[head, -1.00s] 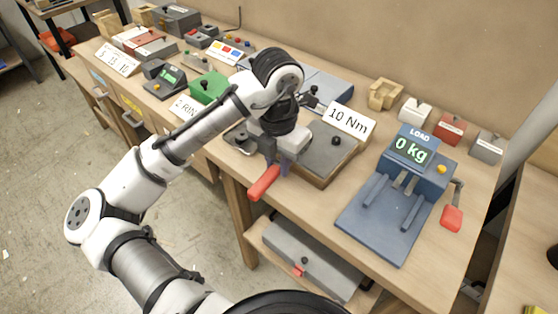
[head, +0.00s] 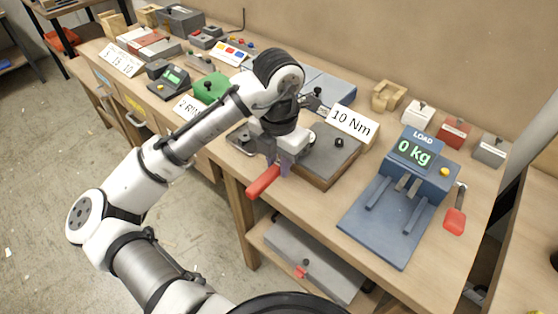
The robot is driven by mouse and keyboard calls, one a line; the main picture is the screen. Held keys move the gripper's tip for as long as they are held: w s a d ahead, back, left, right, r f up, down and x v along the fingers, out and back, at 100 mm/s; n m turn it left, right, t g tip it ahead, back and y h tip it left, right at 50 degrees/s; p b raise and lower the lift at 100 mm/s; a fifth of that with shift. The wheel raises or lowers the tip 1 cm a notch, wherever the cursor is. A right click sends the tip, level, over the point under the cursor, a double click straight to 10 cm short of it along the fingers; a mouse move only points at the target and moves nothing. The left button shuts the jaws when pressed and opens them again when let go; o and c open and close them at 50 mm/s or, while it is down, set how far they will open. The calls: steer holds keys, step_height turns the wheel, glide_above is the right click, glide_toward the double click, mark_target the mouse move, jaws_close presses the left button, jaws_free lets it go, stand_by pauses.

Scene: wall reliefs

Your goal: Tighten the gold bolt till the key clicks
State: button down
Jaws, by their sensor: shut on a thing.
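My gripper (head: 284,164) is at the front left part of a grey plate on a wooden base (head: 331,158), beside the "10 Nm" sign (head: 352,123). It is shut on the key, whose red handle (head: 263,181) sticks out toward the front left, past the bench edge. The key's far end is hidden behind my gripper and wrist. I cannot make out the gold bolt; my wrist covers part of the plate. A dark knob (head: 339,142) shows on the uncovered right part of the plate.
Right of the plate stands a blue load device (head: 414,152) reading "0 kg", with a red-handled crank (head: 455,221). Blocks (head: 454,132) stand behind it. A green box (head: 210,88) and other fixtures fill the left. A grey case (head: 313,259) lies on the lower shelf.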

steer(key=shift+w+a+m, duration=0.6)
steer(key=shift+a+m, duration=0.15)
steer(key=shift+m, duration=0.45)
stand_by(1.6)
steer(key=shift+r, duration=0.1)
steer(key=shift+s+d, duration=0.15)
steer(key=shift+d, duration=0.05)
steer(key=shift+s+d+n+p, duration=0.3)
steer(key=shift+n+p, duration=0.2)
steer(key=shift+n, duration=0.3)
steer(key=shift+r+p, duration=2.25)
steer(key=shift+r, duration=0.2)
